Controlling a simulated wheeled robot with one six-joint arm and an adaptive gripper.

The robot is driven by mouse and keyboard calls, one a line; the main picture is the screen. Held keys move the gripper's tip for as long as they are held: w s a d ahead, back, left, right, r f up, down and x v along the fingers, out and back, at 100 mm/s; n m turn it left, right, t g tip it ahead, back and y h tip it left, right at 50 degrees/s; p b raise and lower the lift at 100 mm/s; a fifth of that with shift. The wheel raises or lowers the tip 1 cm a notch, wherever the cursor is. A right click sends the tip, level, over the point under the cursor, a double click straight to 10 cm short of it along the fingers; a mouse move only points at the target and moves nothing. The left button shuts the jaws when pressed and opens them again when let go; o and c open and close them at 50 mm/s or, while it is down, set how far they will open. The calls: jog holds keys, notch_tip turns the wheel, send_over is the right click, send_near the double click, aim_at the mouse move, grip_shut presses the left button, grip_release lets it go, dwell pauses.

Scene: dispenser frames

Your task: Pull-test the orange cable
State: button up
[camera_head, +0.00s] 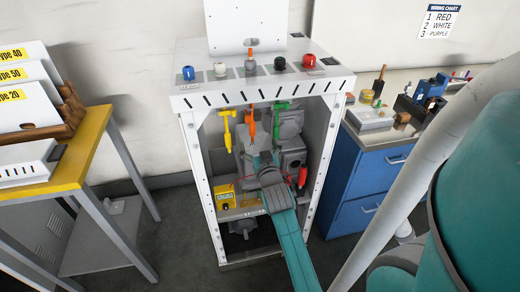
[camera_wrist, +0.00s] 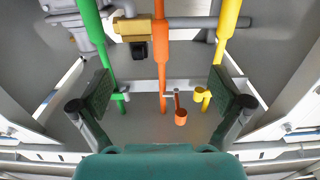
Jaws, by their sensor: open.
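The orange cable (camera_head: 249,122) hangs below the top panel of the white dispenser frame (camera_head: 190,150), between a yellow cable (camera_head: 227,128) and a green cable (camera_head: 278,118). My gripper (camera_head: 258,160) reaches into the frame from the front, just below the orange cable. In the wrist view, the open fingers of my gripper (camera_wrist: 160,88) stand on either side of the orange cable (camera_wrist: 161,48), with a wide gap each side. The green cable (camera_wrist: 92,28) is near the left finger and the yellow cable (camera_wrist: 229,25) near the right finger. Whether the orange cable lies at fingertip depth is unclear.
Grey machinery (camera_head: 289,122) and a yellow box (camera_head: 225,197) fill the frame's inside. A red part (camera_head: 303,176) is at its right. Coloured knobs line the top. A yellow-edged table (camera_head: 85,150) stands left and a blue cabinet (camera_head: 368,185) right.

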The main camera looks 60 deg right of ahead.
aim_at(253, 131)
jog(key=shift+x, duration=4.55)
grip_shut()
